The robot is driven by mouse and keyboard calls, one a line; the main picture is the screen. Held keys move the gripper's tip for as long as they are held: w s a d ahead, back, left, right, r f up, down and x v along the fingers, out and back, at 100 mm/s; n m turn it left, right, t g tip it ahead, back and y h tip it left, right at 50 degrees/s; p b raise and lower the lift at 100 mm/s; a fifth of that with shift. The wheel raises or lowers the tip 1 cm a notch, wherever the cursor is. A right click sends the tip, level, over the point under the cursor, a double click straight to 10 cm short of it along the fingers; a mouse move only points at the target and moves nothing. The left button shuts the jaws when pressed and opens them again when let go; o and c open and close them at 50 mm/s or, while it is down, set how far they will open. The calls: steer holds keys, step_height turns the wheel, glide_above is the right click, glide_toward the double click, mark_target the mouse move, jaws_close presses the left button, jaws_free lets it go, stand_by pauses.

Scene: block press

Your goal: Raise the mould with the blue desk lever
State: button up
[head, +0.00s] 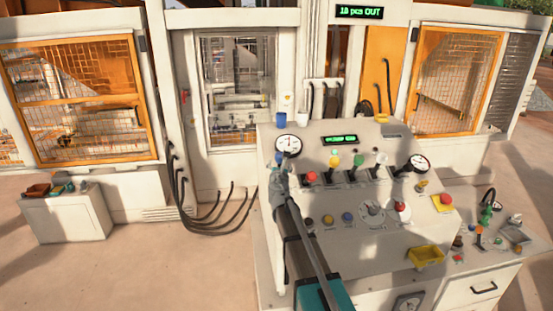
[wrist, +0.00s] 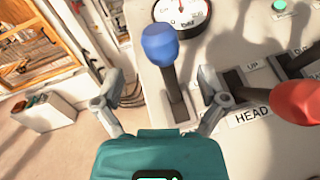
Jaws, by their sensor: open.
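The blue desk lever (wrist: 160,45) has a round blue knob on a dark shaft rising from a slot in the desk panel, seen in the wrist view. My gripper (wrist: 160,80) is open, with one finger to the left of the lever and one to the right. I cannot tell whether either finger touches it. In the head view my gripper (head: 278,178) is at the left edge of the control desk (head: 345,205), just below the pressure dial. The press window (head: 238,80) stands behind; I cannot make out the mould clearly inside.
A red lever (wrist: 298,101) stands close to the right, by a HEAD label. More levers, including a yellow one (head: 334,160) and a green one (head: 358,160), line the desk. A dial (head: 289,145) sits behind the blue lever.

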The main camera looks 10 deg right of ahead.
mark_target(280, 160)
steer(key=shift+w+d, duration=0.2)
steer(key=shift+w, duration=0.8)
steer(key=shift+w+d, duration=0.15)
steer(key=shift+w, duration=0.85)
steer(key=shift+w+d, duration=0.2)
steer(key=shift+w, duration=0.8)
steer(key=shift+c, duration=0.2)
